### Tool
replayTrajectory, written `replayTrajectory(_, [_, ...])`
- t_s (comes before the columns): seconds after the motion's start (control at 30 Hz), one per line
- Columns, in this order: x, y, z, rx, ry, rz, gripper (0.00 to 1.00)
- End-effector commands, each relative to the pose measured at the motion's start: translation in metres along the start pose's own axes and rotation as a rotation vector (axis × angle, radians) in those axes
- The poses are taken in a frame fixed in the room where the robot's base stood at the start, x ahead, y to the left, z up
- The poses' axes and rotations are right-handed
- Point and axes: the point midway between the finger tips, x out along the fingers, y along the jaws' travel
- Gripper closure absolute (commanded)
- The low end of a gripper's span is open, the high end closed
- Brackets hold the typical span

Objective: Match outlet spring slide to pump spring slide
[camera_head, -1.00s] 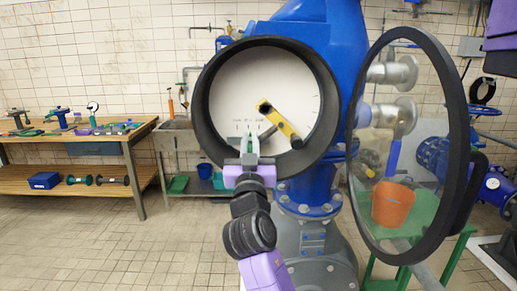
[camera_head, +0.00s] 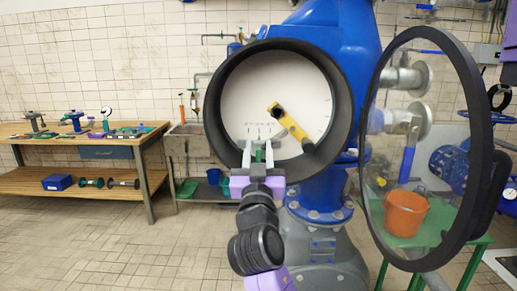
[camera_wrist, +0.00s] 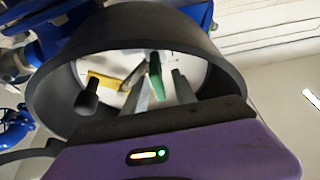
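A round gauge has a thick black rim (camera_head: 343,120) and a white dial (camera_head: 262,88). A yellow bar (camera_head: 290,122) with dark ends lies diagonally across the dial; it also shows in the wrist view (camera_wrist: 102,81). A green slide (camera_wrist: 155,72) stands at the lower dial, beside a dark grey piece (camera_wrist: 132,76). I cannot tell which is the outlet slide and which the pump slide; dial marks are too small to read. My gripper (camera_head: 258,153) is at the lower rim, its fingers apart (camera_wrist: 163,88). The green slide shows between them; contact is not clear.
The gauge's clear round cover (camera_head: 468,150) hangs swung open at right. A blue pump body (camera_head: 345,50) stands behind. An orange bucket (camera_head: 405,213) sits on a green stand. A wooden workbench (camera_head: 80,150) with tools is at left. Floor at left is free.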

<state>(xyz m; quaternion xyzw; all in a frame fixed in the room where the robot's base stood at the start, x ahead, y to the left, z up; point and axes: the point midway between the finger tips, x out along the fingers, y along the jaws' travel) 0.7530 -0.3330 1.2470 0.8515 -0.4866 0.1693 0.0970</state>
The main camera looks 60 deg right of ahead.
Motion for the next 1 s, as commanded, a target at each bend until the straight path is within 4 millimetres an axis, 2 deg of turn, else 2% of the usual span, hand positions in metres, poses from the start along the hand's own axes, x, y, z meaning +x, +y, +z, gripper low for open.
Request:
replayTrajectory(0.03, [-0.012, -0.001, 0.004, 0.001, -0.001, -0.003, 0.67])
replayTrajectory(0.2, [-0.039, -0.001, 0.004, 0.001, -0.001, -0.004, 0.67])
replayTrajectory(0.37, [-0.054, -0.001, 0.002, 0.000, -0.001, -0.002, 0.67])
replayTrajectory(1.0, [-0.057, 0.000, 0.001, 0.000, -0.001, 0.000, 0.67])
